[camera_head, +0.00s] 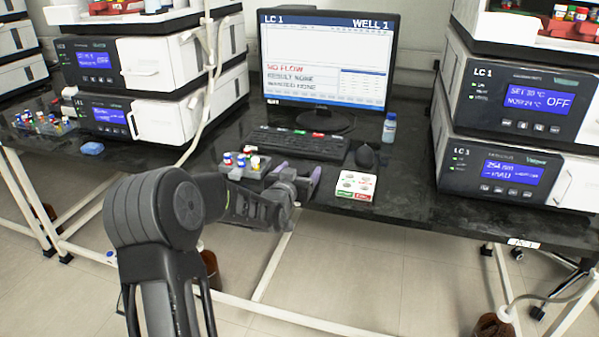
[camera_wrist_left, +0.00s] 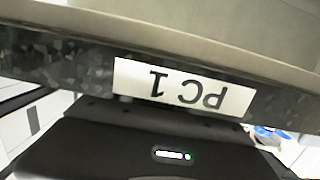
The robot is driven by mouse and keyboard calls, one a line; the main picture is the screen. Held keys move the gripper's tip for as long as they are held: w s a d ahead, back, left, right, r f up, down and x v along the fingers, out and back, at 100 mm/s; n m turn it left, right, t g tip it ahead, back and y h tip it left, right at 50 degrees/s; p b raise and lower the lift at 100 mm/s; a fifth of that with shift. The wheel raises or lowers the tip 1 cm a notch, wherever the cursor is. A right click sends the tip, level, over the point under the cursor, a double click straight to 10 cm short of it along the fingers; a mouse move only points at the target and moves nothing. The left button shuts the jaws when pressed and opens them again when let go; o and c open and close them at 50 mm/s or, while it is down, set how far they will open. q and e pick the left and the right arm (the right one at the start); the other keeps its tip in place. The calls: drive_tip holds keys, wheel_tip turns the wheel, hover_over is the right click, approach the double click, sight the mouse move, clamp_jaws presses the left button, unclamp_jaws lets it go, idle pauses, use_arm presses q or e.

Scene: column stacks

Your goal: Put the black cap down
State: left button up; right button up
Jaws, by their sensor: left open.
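My left gripper (camera_head: 299,171) is open at the front edge of the black bench (camera_head: 410,205), just right of a small grey rack (camera_head: 236,173) of vials with coloured caps. I see nothing between its fingers. I cannot pick out a black cap in either view; it may be hidden or too small to tell. The left wrist view shows the bench edge with an upside-down "PC 1" label (camera_wrist_left: 183,88) close above the dark gripper body. The fingertips do not show there. My right gripper is not in view.
A white pad (camera_head: 355,186) with several round spots lies right of my left gripper. Behind are a keyboard (camera_head: 305,144), a dark mouse-like object (camera_head: 367,157), a monitor (camera_head: 328,60) and a small bottle (camera_head: 389,129). Instrument stacks stand on both sides. Bare bench lies right of the pad.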

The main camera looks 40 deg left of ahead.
sight(299, 169)
use_arm(q)
drive_tip(key=shift+c, duration=0.5)
drive_tip(key=c, duration=1.4)
wheel_tip(299, 169, up, 10)
drive_tip(key=shift+r+p, duration=0.1)
drive_tip(key=shift+p, duration=0.7)
